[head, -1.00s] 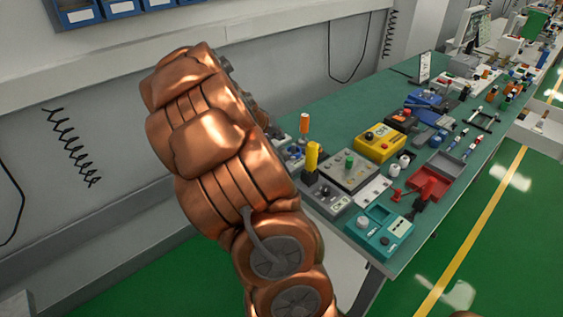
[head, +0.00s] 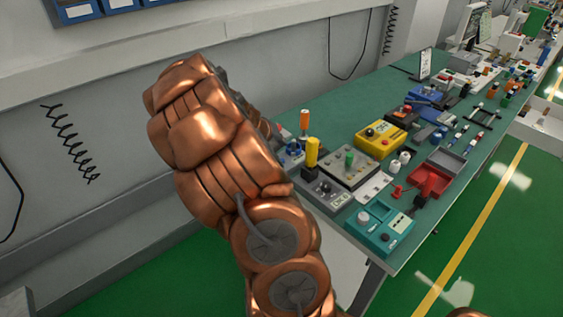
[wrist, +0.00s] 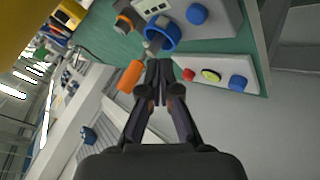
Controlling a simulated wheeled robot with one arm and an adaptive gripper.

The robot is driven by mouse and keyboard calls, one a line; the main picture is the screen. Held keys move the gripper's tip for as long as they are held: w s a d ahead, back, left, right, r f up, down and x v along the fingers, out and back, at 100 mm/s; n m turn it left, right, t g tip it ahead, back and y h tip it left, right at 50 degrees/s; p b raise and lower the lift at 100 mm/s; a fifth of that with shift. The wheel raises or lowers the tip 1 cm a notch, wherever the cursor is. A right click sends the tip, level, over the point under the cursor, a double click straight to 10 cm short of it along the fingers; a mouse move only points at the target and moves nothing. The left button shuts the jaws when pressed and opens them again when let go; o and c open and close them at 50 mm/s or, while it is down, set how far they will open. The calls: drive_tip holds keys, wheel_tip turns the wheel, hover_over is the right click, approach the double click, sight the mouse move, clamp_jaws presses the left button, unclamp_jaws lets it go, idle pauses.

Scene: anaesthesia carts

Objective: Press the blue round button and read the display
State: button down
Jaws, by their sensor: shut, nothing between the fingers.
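My gripper (wrist: 158,72) is shut and empty in the wrist view, its fingertips close to a blue ring-shaped part (wrist: 160,34). A blue round button (wrist: 238,83) sits at the right end of a pale panel (wrist: 217,68), beside a yellow and a red button. Another blue round knob (wrist: 197,14) is on a light box above. My fingertips are left of both and appear apart from them. In the head view my arm hides the gripper; a blue round part (head: 293,147) shows beside the arm. I cannot make out a readable display near these buttons.
The green bench (head: 345,118) runs away to the right, crowded with devices. A yellow box (head: 380,140), a grey box with a green knob (head: 348,167) and a teal box (head: 380,229) stand near. An orange cylinder (wrist: 129,75) is left of my fingers. The wall is behind.

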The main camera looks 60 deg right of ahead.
wheel_tip(320, 180, down, 3)
drive_tip(key=shift+r+b, duration=0.2)
drive_tip(key=shift+b, duration=0.3)
drive_tip(key=shift+f+b, duration=0.95)
drive_tip(key=shift+b, duration=0.15)
drive_tip(key=shift+f+b, duration=0.8)
drive_tip(key=shift+b, duration=0.55)
idle(1.0)
drive_tip(key=shift+r, duration=0.85)
drive_tip(key=shift+r+p, duration=0.9)
drive_tip(key=shift+r, duration=1.6)
drive_tip(key=shift+a, duration=0.1)
